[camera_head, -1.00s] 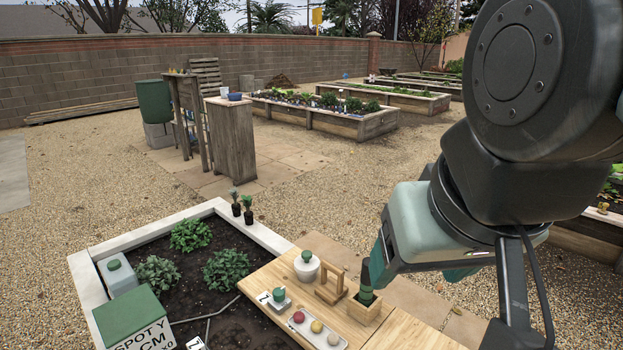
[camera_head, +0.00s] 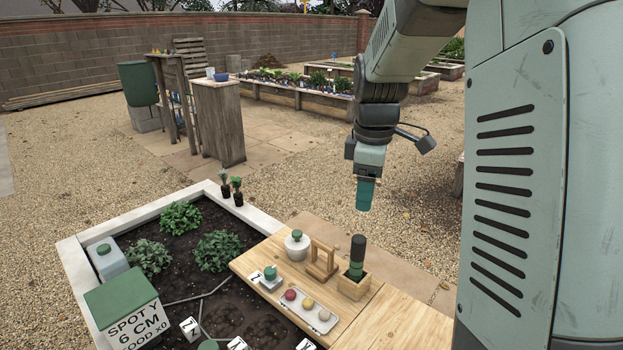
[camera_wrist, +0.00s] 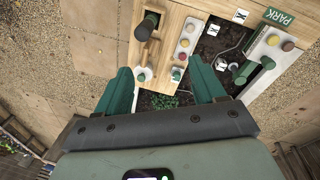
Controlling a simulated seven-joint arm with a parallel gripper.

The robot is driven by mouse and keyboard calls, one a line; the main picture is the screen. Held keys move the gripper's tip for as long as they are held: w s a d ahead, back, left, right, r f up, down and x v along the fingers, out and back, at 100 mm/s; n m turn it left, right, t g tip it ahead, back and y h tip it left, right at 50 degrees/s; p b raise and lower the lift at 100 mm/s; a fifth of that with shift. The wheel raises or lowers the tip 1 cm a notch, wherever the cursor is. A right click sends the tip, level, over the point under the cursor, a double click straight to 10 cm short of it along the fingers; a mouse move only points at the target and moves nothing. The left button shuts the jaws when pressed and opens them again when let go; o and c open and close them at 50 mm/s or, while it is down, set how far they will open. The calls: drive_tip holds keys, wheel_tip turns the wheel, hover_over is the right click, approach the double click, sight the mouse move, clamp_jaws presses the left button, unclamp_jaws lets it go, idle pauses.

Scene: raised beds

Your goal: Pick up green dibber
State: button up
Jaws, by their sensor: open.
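The green dibber (camera_head: 357,257) has a dark upper grip and a green lower part. It stands upright in a small wooden holder (camera_head: 353,287) on the wooden board, its lower end hidden inside. In the wrist view its dark top (camera_wrist: 150,22) shows near the upper edge, left of centre. My gripper (camera_head: 365,197) is open and empty, pointing down, above and beyond the dibber in the head view. In the wrist view the two teal fingers of my gripper (camera_wrist: 161,78) are spread wide, and the dibber lies outside the gap between them.
Close to the holder are a wooden stand (camera_head: 321,262), a white lidded pot (camera_head: 297,245) and a tray (camera_head: 325,323) with coloured balls. A planted bed (camera_head: 170,270) and a green-topped box (camera_head: 121,305) lie left. Another green cylinder (camera_wrist: 241,74) shows in the wrist view.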

sight(359, 253)
drive_tip(key=w+f+n, duration=0.1)
drive_tip(key=w+f, duration=0.1)
drive_tip(key=f, duration=0.2)
drive_tip(key=w+d+f+n+g, duration=0.1)
drive_tip(key=w+f+n, duration=0.1)
drive_tip(key=f, duration=0.2)
drive_tip(key=w+d+f+n, duration=0.1)
drive_tip(key=w+f, duration=0.1)
drive_tip(key=f, duration=0.2)
drive_tip(key=shift+w+n, duration=0.2)
drive_tip(key=shift+n, duration=0.2)
drive_tip(key=shift+n+g, duration=0.3)
drive_tip(key=f, duration=0.6)
drive_tip(key=shift+w+d, duration=0.15)
drive_tip(key=shift+w, duration=0.1)
drive_tip(key=shift+w+f, duration=0.1)
drive_tip(key=shift+f, duration=2.9)
drive_tip(key=c, duration=1.3)
